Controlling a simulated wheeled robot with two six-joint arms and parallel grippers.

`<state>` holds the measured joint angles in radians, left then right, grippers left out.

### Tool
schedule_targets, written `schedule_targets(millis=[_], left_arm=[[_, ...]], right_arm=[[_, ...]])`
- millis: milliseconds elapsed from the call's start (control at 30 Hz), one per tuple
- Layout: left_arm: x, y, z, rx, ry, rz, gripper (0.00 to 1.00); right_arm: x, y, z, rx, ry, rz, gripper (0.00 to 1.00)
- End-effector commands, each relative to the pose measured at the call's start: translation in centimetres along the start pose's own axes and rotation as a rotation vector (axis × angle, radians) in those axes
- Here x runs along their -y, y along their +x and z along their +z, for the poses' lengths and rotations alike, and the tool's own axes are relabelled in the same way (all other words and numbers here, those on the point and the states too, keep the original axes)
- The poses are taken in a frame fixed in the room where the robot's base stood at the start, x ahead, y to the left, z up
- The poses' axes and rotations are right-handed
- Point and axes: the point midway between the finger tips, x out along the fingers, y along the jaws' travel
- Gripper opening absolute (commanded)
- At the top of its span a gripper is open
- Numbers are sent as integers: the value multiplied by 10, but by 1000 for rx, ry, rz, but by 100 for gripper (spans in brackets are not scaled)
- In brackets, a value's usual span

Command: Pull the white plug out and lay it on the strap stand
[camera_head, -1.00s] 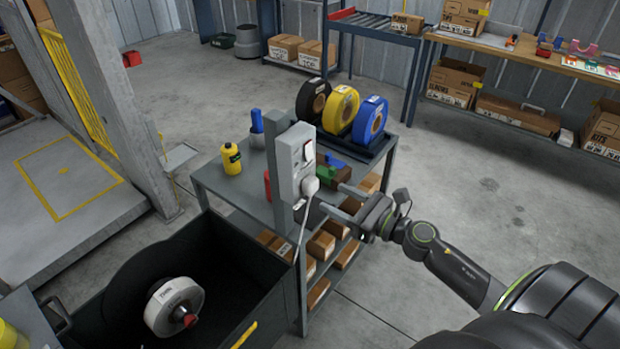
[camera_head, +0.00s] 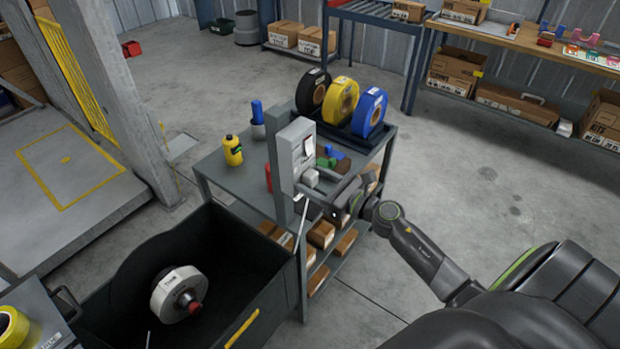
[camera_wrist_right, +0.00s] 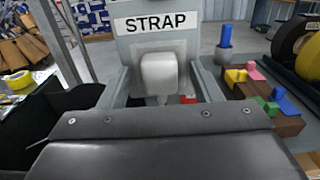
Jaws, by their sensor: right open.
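The white plug (camera_head: 309,176) sits on the front of a grey upright box (camera_head: 288,165) on the trolley, with a pale cord (camera_head: 302,222) hanging down. In the wrist view the plug (camera_wrist_right: 159,74) is below a label (camera_wrist_right: 156,23) reading STRAP. My right gripper (camera_head: 320,185) is open at the plug. In the wrist view the plug is between its fingers (camera_wrist_right: 162,84), with a gap visible on each side. A rack (camera_head: 372,141) holding black, yellow and blue reels stands on the trolley behind; I cannot tell which part is the strap stand. My left gripper is not in view.
The grey trolley (camera_head: 215,172) carries a yellow bottle (camera_head: 233,151), a blue-topped item (camera_head: 257,115) and a block with coloured pieces (camera_head: 331,161). A dark bin (camera_head: 262,240) with a white reel (camera_head: 172,290) stands at the front left. Open floor lies to the right.

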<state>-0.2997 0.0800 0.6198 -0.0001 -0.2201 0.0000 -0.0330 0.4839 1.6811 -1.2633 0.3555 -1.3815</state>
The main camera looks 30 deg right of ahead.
Motion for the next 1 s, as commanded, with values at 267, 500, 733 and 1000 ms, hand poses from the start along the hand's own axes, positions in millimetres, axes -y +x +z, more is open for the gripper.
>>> schedule_targets(millis=[267, 500, 733, 1000], left_arm=[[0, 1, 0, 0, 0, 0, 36], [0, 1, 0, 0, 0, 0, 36], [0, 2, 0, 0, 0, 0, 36], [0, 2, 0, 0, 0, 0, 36]], right_arm=[[0, 0, 0, 0, 0, 0, 58], [0, 0, 0, 0, 0, 0, 58], [0, 0, 0, 0, -1, 0, 58], [0, 0, 0, 0, -1, 0, 48]])
